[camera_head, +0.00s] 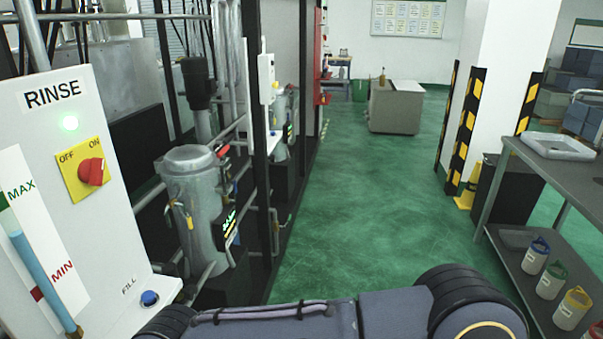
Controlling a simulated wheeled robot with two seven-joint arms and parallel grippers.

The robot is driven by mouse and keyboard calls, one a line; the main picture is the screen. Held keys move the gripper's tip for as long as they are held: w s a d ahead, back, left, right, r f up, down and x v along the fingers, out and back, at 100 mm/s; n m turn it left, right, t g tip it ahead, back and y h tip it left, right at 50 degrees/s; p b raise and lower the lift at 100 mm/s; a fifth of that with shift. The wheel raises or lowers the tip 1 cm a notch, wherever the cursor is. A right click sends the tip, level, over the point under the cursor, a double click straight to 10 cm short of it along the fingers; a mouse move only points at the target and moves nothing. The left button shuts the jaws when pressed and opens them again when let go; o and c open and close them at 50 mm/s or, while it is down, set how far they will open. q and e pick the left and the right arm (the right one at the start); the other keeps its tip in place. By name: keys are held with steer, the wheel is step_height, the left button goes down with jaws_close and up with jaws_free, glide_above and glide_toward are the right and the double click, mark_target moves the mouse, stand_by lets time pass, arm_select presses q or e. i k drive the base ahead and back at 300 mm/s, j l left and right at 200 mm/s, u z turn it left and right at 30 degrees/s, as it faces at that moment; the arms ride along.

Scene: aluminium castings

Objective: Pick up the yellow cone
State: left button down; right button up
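A yellow cone (467,190) stands on the green floor at the right, at the foot of the white pillar. It is small and distant in the head view, and the dark bin beside it may cover part of it. One of my arms crosses the bottom edge of the view, with its dark joint at the lower right. Neither of my grippers shows, so I cannot see their fingers. The cone stands well beyond the visible arm, and nothing is seen touching it.
A rinse panel (100,130) and a metal canister (190,190) line the left side. A grey workbench (565,175) with several labelled containers on its lower shelf stands at right. A black bin (515,195) stands beside the cone. The green floor between is clear.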

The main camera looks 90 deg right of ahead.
mark_target(465, 202)
steer(key=z, duration=4)
steer(key=i+j+u, duration=0.2)
steer(key=i, duration=0.45)
steer(key=i+l+u, duration=0.1)
steer(key=i, duration=5.4)
steer(key=i+z, duration=0.15)
steer(key=i, duration=0.3)
steer(key=i+j+z, duration=0.15)
steer(key=i, duration=0.25)
steer(key=i+j+z, duration=0.15)
steer(key=i, duration=0.3)
steer(key=i+j+z, duration=0.2)
steer(key=i, duration=0.2)
steer(key=i+j+z, duration=0.8)
steer(key=k+l, duration=0.1)
